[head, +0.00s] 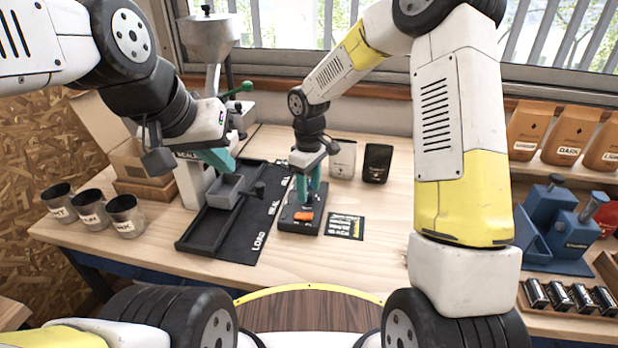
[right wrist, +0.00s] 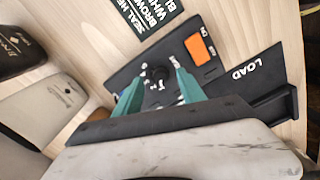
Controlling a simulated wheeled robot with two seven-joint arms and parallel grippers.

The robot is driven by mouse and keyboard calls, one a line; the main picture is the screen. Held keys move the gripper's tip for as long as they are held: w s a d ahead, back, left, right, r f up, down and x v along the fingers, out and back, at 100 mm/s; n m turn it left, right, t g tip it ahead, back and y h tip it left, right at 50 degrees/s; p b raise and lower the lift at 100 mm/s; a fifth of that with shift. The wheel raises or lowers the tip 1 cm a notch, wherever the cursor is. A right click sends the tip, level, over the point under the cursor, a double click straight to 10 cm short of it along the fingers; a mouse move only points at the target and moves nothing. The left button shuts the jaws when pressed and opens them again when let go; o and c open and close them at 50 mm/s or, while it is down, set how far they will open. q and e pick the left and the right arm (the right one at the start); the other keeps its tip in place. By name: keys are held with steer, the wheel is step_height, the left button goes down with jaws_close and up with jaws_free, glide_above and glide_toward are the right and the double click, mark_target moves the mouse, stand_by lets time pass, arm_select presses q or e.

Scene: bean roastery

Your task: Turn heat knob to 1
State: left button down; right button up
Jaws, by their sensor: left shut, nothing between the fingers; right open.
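The heat knob (right wrist: 158,74) is a small black dial on a dark control box (right wrist: 205,25) with an orange switch (right wrist: 200,49). Pale markings surround the knob, but I cannot read its setting. My right gripper (right wrist: 154,82) is open, with one teal finger on each side of the knob; contact is unclear. In the head view, my right gripper (head: 307,188) points down over the box (head: 291,222), hiding the knob. The orange switch (head: 304,216) shows in front. My left gripper (head: 218,160) is shut and empty above the grey tray on the left.
A black tray (head: 205,232) and a mat marked LOAD and SEAL (head: 248,240) lie left of the box. A printed card (head: 345,227) lies to its right. A white bag (head: 342,160) and black bag (head: 377,163) stand behind. Front table space is clear.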

mark_target(309, 194)
steer(key=shift+r, duration=3.2)
steer(key=shift+d+r, duration=0.15)
steer(key=shift+r, duration=0.05)
steer(key=s+d+r+m+t, duration=0.3)
steer(key=s+d+r+m, duration=0.2)
steer(key=s+d+r, duration=0.65)
steer(key=s+d+r+m+t+y, duration=0.1)
steer(key=s+r+m, duration=0.1)
steer(key=s, duration=0.3)
steer(key=s+d+r+m+t+y, duration=0.1)
steer(key=s+r+m+t, duration=0.1)
steer(key=s, duration=0.3)
steer(key=shift+s+d+r+m, duration=0.3)
steer(key=shift+s+m, duration=0.1)
steer(key=shift+m, duration=0.5)
